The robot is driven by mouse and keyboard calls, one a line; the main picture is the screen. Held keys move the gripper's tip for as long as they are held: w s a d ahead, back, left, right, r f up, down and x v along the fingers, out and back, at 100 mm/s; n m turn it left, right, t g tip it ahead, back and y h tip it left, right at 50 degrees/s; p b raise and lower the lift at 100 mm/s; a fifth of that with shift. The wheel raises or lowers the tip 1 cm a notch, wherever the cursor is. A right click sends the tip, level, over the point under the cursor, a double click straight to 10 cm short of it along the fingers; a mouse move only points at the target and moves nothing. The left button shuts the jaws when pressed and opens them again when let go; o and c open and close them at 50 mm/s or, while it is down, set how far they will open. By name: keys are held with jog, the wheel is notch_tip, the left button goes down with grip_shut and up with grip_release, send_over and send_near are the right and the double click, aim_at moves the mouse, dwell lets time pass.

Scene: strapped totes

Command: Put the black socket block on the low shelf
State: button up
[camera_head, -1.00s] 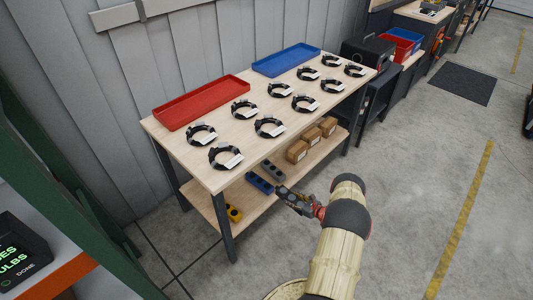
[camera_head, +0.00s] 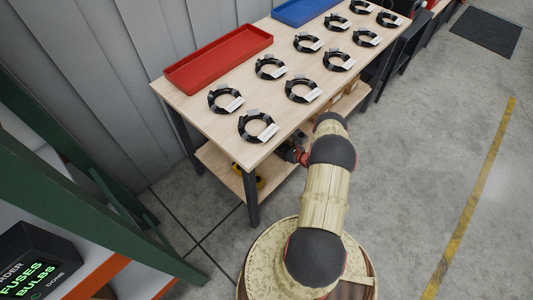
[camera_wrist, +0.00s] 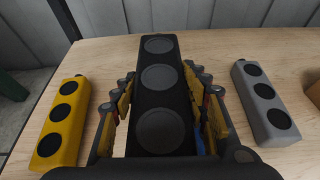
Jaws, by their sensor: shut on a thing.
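The black socket block (camera_wrist: 158,75), with three round sockets on its face, is between the fingers of my gripper (camera_wrist: 160,95) in the wrist view. The fingers press on its two long sides. The low shelf (camera_wrist: 100,50) is the pale wood board around it; I cannot tell whether the block touches it. In the head view my gripper (camera_head: 292,153) reaches under the tabletop's front edge at the low shelf (camera_head: 222,168), and the block is hidden there.
A yellow socket block (camera_wrist: 62,125) lies left of the held block and a grey one (camera_wrist: 265,103) lies right. A sliver of blue shows behind the right finger. The tabletop (camera_head: 200,125), with black rings and a red tray (camera_head: 220,57), overhangs the shelf. A dark leg (camera_head: 252,200) stands nearby.

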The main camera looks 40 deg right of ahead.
jog(key=w+a+f+b, duration=0.1)
jog(key=a+f, duration=0.1)
jog(key=w+a+f+b, duration=0.1)
jog(key=a+f, duration=0.1)
jog(key=w+a+f+b, duration=0.1)
jog(key=w+a+f, duration=0.1)
jog(key=f, duration=0.1)
jog(key=shift+f+b, duration=0.65)
jog(key=shift+f, duration=0.8)
jog(key=shift+f, duration=0.15)
jog(key=o, duration=1.5)
jog(key=shift+a, duration=0.1)
